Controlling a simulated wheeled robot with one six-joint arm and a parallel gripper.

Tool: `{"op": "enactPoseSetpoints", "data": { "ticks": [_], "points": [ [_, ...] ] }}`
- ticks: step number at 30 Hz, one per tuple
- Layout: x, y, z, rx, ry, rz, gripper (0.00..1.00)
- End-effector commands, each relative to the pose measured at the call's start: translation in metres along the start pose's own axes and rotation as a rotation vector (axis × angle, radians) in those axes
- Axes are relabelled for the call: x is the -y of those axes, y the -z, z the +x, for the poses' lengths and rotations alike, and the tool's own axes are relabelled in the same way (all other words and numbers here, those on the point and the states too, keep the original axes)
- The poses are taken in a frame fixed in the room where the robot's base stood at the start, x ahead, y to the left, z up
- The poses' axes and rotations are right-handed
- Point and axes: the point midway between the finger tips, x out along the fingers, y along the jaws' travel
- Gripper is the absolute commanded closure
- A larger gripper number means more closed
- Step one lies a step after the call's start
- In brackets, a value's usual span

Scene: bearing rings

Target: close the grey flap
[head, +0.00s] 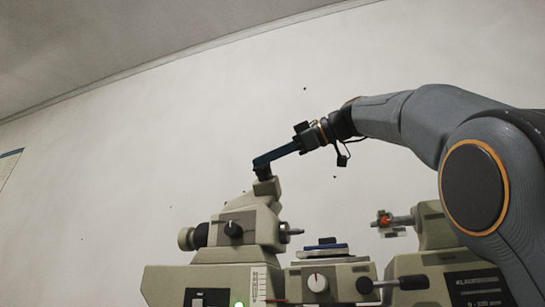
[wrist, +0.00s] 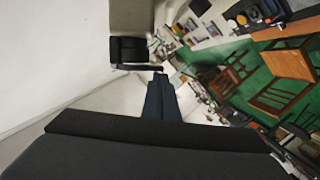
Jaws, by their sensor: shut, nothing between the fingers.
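My gripper (head: 258,163) reaches in from the right in the head view, with its blue fingers shut at the top of the beige machine (head: 245,225). A dark piece (head: 264,173) sits on the machine's top, right under the fingertips. In the wrist view my gripper (wrist: 160,77) has its fingers together, with nothing seen between them. Their tips are close to a thin dark bar (wrist: 143,68) below a black part (wrist: 128,50) on a beige block (wrist: 131,16). I cannot tell for sure which piece is the grey flap, nor whether the fingers touch it.
The machine has a knob (head: 186,239) at left, a blue-edged stage (head: 319,250) at middle, and a spindle with an orange part (head: 385,221) at right. A plain wall (head: 120,170) is behind. The wrist view shows wooden chairs (wrist: 286,90) on a green floor, far off.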

Motion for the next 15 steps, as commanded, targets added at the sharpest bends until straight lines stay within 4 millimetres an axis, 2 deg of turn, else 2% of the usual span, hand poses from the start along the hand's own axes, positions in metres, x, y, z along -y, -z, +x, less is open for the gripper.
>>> {"op": "enactPoseSetpoints", "data": {
  "ticks": [5, 13, 15],
  "points": [
    [0.000, 0.004, 0.000, 0.000, 0.000, 0.000, 1.00],
    [0.000, 0.041, -0.003, -0.006, 0.006, -0.003, 1.00],
    [0.000, 0.039, -0.014, -0.002, 0.003, -0.001, 1.00]
  ]
}}
